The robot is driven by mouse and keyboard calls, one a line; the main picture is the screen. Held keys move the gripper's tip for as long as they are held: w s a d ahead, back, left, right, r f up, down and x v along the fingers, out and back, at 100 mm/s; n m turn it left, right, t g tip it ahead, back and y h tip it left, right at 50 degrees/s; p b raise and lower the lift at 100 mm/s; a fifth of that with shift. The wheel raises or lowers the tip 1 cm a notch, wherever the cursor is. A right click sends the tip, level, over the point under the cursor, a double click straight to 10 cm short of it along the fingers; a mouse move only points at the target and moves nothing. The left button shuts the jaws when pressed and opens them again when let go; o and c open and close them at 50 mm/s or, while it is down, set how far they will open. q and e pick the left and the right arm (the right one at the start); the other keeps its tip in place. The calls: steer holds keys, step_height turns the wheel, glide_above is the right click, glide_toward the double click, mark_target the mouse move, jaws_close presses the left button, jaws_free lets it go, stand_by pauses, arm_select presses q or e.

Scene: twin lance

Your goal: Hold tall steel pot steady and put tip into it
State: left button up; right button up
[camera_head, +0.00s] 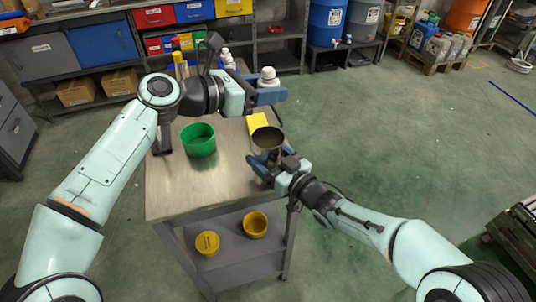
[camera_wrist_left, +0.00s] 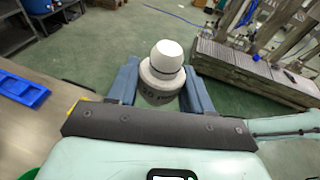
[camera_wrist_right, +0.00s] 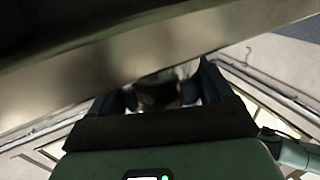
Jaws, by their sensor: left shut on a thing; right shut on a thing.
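The tall steel pot (camera_head: 268,138) is at the right edge of the workbench, its open mouth facing up. My right gripper (camera_head: 264,165) is shut on it below the rim and hides its base, so I cannot tell whether it rests on the bench. In the right wrist view the fingers close around a dark, blurred shape (camera_wrist_right: 158,90). My left gripper (camera_head: 268,95) is shut on a pale grey, bottle-like thing with a rounded white top (camera_head: 268,76), perhaps the tip. It is upright in the left wrist view (camera_wrist_left: 163,75), held beyond the pot and apart from it.
A green tub (camera_head: 198,139) and a yellow block (camera_head: 258,122) are on the workbench (camera_head: 185,192). Several bottles stand at its back, partly behind my left arm. Two yellow round containers (camera_head: 255,225) are on the lower shelf. The green floor at right is open.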

mark_target(280, 136)
arm_select(q)
steer(key=shift+f, duration=0.1)
stand_by(0.4)
steer(key=shift+f, duration=6.5)
steer(key=shift+a+f, duration=0.15)
steer(key=shift+f, duration=0.2)
steer(key=o, duration=1.3)
arm_select(e)
steer(key=shift+s+r, duration=0.1)
arm_select(q)
steer(key=shift+o, duration=0.2)
steer(key=r+v, duration=0.2)
steer(key=v, duration=1)
arm_select(e)
steer(key=shift+o, duration=0.2)
